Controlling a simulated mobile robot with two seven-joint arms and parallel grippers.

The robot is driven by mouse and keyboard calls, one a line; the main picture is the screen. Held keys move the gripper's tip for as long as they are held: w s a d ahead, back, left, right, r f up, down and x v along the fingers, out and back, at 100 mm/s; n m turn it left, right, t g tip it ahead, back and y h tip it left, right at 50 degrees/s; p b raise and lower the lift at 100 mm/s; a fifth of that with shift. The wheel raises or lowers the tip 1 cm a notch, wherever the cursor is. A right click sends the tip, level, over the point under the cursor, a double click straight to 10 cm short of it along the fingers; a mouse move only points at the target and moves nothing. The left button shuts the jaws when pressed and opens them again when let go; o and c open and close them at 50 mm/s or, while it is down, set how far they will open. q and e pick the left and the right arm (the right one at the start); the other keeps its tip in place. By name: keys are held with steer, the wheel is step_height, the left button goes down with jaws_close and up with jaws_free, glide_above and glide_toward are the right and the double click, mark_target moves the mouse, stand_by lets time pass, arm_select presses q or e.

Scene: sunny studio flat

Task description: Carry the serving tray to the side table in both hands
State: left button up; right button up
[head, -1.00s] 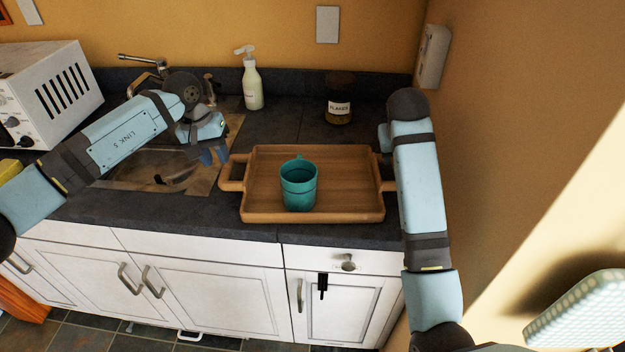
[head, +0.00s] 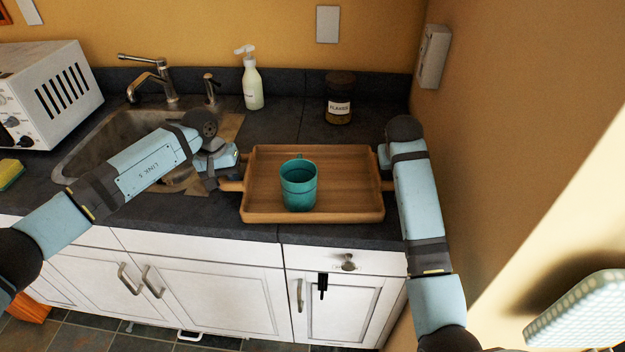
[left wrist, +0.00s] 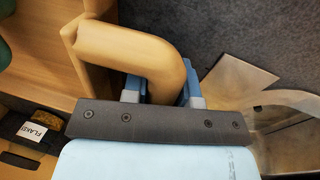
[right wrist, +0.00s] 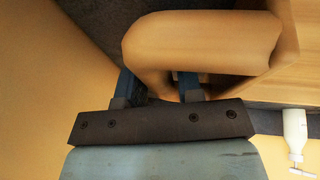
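The wooden serving tray (head: 345,165) lies flat on the dark counter, with a teal mug (head: 298,190) standing upright on it. My left gripper (head: 222,180) is at the tray's left handle. In the left wrist view this handle (left wrist: 140,52) passes between the fingers (left wrist: 162,90). My right gripper is at the right handle, mostly hidden behind its arm in the head view. In the right wrist view the fingers (right wrist: 158,88) stand on either side of the right handle (right wrist: 200,42). Whether either pair of fingers presses on its handle is unclear. The side table is not recognisable in view.
A sink with a tap (head: 160,75) lies to the left of the tray. A soap bottle (head: 252,80) and a labelled jar (head: 340,100) stand behind it. A white appliance (head: 45,95) and a sponge (head: 10,172) are far left. A wall (head: 490,150) is close on the right.

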arm_select(q)
jaws_close()
arm_select(e)
jaws_close()
arm_select(q)
steer(key=shift+r, duration=0.2)
arm_select(e)
steer(key=shift+r, duration=0.15)
